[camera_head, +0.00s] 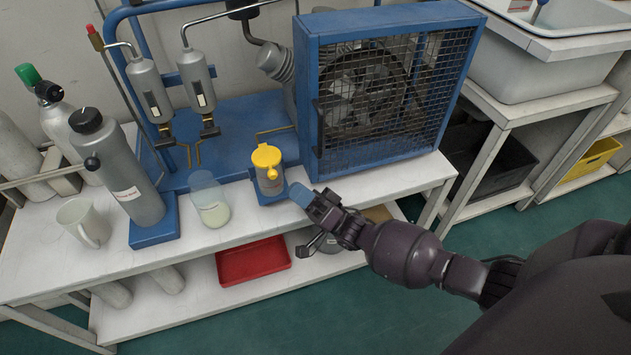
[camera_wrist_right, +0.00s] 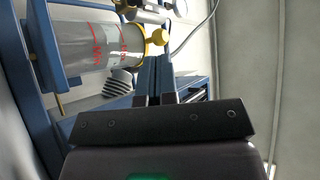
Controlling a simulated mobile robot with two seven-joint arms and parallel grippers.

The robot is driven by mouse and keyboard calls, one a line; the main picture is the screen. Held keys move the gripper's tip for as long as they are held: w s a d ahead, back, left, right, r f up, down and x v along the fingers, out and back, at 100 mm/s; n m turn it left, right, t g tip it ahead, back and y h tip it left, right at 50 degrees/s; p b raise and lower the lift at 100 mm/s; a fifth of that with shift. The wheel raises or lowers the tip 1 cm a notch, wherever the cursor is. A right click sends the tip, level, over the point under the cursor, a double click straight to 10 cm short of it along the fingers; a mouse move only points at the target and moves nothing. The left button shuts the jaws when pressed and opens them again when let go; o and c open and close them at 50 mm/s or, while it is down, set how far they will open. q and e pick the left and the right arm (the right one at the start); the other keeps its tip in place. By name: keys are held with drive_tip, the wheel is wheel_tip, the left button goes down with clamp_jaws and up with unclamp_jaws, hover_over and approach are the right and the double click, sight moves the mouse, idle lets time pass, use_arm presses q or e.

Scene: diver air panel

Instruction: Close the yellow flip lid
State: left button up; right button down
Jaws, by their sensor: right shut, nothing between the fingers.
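The yellow flip lid (camera_head: 267,156) is at the top of a clear jar (camera_head: 270,184) in a blue holder at the table's front edge. It appears to lie across the mouth; I cannot tell if it is fully down. A yellow knob sticks out at its front. In the right wrist view the jar (camera_wrist_right: 92,47) shows sideways with red markings, and the yellow knob (camera_wrist_right: 158,37) is just past the fingertips. My right gripper (camera_head: 301,195) is shut and empty, right of and in front of the jar, apart from it. My left gripper is not in view.
A glass beaker (camera_head: 210,200) with pale contents stands left of the jar. A blue caged fan unit (camera_head: 385,95) stands behind and right. A grey bottle (camera_head: 120,170) and white mug (camera_head: 84,222) are further left. A red tray (camera_head: 252,262) lies on the lower shelf.

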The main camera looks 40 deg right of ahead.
sight(268, 161)
drive_tip(key=shift+x, duration=1.75)
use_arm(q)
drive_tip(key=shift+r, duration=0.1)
use_arm(e)
drive_tip(key=shift+r+h, duration=0.1)
drive_tip(key=shift+h, duration=0.2)
use_arm(q)
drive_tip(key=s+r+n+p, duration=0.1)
drive_tip(key=p, duration=0.4)
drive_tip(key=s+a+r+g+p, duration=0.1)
drive_tip(key=p, duration=0.3)
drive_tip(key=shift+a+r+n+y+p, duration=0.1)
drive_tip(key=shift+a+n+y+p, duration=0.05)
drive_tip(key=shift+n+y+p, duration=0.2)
use_arm(e)
wheel_tip(268, 161, up, 7)
drive_tip(key=w+m+g+h, duration=0.1)
drive_tip(key=m+h, duration=0.6)
drive_tip(key=m, duration=0.1)
drive_tip(key=shift+d+r+m, duration=0.15)
drive_tip(key=shift+r+m, duration=0.05)
drive_tip(key=shift+m, duration=0.2)
drive_tip(key=shift+w+r, duration=0.15)
drive_tip(key=shift+w, duration=0.1)
